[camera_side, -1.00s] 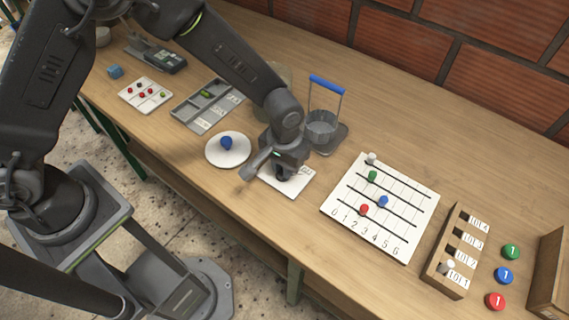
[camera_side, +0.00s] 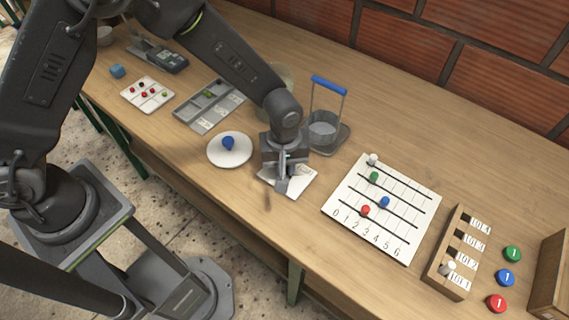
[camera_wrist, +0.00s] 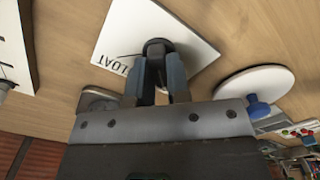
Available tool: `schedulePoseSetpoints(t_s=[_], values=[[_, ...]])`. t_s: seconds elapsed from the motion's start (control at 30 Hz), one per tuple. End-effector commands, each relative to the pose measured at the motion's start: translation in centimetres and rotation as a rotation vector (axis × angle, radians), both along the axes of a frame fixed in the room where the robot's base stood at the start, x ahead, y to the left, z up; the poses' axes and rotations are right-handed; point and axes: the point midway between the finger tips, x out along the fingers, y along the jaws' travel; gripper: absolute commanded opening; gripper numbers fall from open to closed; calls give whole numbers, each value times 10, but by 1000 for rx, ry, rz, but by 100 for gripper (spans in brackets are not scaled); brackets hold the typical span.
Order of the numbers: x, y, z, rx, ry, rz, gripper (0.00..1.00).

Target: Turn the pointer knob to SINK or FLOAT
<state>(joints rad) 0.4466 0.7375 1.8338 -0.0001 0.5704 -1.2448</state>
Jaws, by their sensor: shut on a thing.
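The pointer knob (camera_wrist: 158,47) is a dark round knob on a white square plate (camera_wrist: 188,22). In the wrist view the letters "LOAT" show at the plate's left edge; I see no other word there. My gripper (camera_wrist: 160,70) is shut on the knob, with one finger on each side of it. In the side view my gripper (camera_side: 283,185) is over the white plate (camera_side: 304,184) and hides the knob. Which way the pointer aims is hidden.
A white disc with a blue knob (camera_side: 228,143) stands left of the plate. A clear container with a blue handle (camera_side: 328,85) stands behind it. A white slider board (camera_side: 400,240) lies to the right, then a wooden slotted block (camera_side: 437,270) and coloured discs (camera_side: 505,277).

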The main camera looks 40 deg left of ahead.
Motion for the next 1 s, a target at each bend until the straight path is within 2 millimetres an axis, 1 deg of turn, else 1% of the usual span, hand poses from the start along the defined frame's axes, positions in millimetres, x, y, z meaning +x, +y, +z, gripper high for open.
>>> schedulePoseSetpoints(t_s=[0.23,0.7,0.73,0.97,1.0], values=[[0,0,1,-1,-1,64,0],[0,0,1,-1,-1,75,0],[0,0,1,-1,-1,75,20],[0,0,1,-1,-1,74,42],[0,0,0,-1,-1,74,43]])
